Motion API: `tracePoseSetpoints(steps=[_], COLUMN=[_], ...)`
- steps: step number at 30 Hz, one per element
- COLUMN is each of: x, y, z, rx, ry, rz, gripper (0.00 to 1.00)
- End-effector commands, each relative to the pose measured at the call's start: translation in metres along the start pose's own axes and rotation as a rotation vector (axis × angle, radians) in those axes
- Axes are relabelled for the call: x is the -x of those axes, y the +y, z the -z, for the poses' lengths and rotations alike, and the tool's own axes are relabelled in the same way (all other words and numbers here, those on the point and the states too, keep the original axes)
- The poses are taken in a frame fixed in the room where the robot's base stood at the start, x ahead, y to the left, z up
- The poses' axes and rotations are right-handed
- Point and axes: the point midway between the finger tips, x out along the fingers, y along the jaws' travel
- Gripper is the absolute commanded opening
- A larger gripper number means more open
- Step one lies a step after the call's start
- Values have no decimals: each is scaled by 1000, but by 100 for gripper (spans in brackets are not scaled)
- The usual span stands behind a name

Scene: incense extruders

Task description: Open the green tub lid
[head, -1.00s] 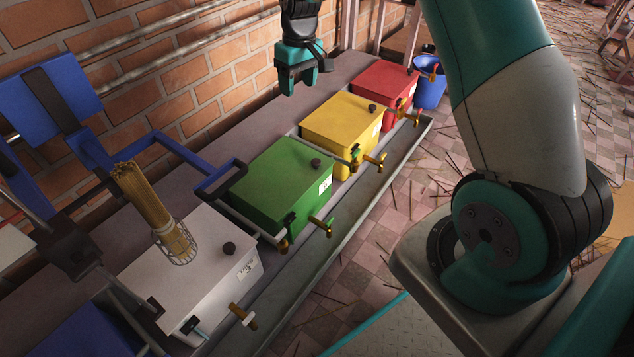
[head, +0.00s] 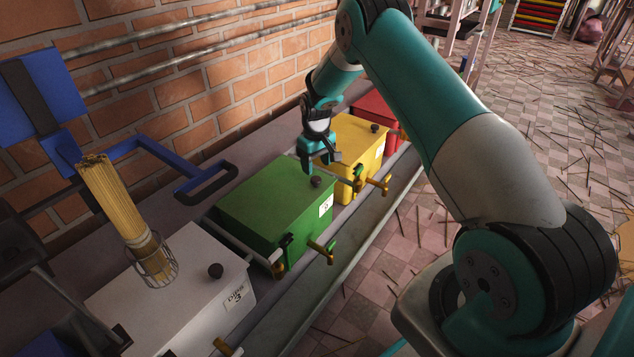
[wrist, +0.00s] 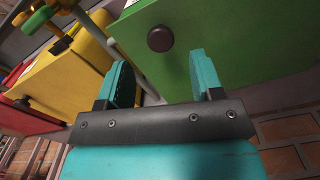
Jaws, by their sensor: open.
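The green tub (head: 270,228) stands in the row of tubs, with its flat green lid (head: 268,190) shut on top. A dark round knob (head: 316,181) sits near the lid's right front corner. My gripper (head: 322,172) is just above and beside that knob, pointing down. In the wrist view the two teal fingers of my gripper (wrist: 160,75) are apart and empty. The lid (wrist: 240,50) and the knob (wrist: 160,38) show just beyond the fingertips there, and the knob is not between the fingers.
A yellow tub (head: 355,140) and a red tub (head: 378,108) stand beyond the green one. A white tub (head: 200,275) with a wire basket of incense sticks (head: 118,205) is nearer. A blue lever frame (head: 205,185) reaches beside the green tub. Brass taps (head: 322,250) stick out in front.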

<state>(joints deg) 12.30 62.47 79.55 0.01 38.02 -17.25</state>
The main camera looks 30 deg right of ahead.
Motion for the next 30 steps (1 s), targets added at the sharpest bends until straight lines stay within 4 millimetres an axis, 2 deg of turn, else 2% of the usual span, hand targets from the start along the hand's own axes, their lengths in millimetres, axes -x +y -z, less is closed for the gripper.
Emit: tracePoseSetpoints(steps=[1, 7, 12, 20, 28, 30], x=[-16, -42, -49, -49, -49, -49], y=[0, 0, 0, 0, 0, 0], z=[0, 0, 0, 0, 0, 0], rx=[0, 0, 0, 0, 0, 0], ry=[-1, 0, 1, 1, 1, 1], rz=[0, 0, 0, 0, 0, 0], gripper=[60, 60, 60, 60, 1, 0])
